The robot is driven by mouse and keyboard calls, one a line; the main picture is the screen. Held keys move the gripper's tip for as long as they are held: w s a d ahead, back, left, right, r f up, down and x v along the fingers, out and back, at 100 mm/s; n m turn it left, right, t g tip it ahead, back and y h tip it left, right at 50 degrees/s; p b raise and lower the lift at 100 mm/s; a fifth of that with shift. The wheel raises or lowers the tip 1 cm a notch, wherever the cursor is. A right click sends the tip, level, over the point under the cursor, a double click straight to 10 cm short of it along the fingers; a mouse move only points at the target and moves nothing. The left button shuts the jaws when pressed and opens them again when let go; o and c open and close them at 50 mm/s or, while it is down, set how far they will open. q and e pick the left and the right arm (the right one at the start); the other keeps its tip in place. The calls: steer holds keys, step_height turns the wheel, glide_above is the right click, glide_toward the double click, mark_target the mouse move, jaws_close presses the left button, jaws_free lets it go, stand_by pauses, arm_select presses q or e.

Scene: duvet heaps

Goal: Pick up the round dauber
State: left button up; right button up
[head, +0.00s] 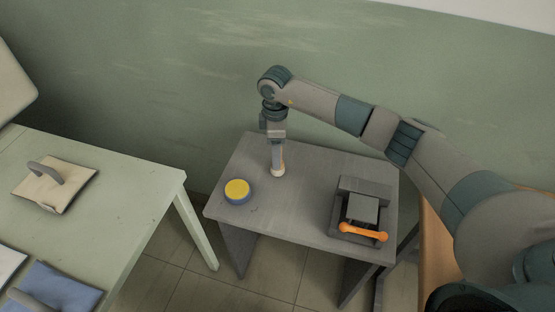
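The round dauber (278,170) appears as a small cream, round-ended piece standing on the grey table (300,215), towards its back left. My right arm reaches in from the right, and my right gripper (277,156) points straight down directly over the dauber. The fingers meet or overlap the dauber's upper part in this view, and most of it is hidden. I cannot tell whether they are closed on it. My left gripper is not in view.
A round yellow pad with a blue rim (237,190) lies left of the dauber. A dark device with an orange handle (362,232) stands at the table's right. A pale green table (120,180) at left holds a cream pad (52,188) and a blue pad (62,290) with grey handles.

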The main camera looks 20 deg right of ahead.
mark_target(276, 173)
steer(key=shift+f, duration=0.7)
steer(key=shift+f, duration=0.1)
steer(key=shift+f+p, duration=0.2)
steer(key=shift+p, duration=0.2)
step_height(276, 173, down, 4)
steer(key=shift+d+p, duration=0.1)
steer(key=shift+p, duration=0.7)
steer(key=shift+f, duration=0.3)
steer(key=shift+c, duration=0.7)
steer(key=c, duration=1)
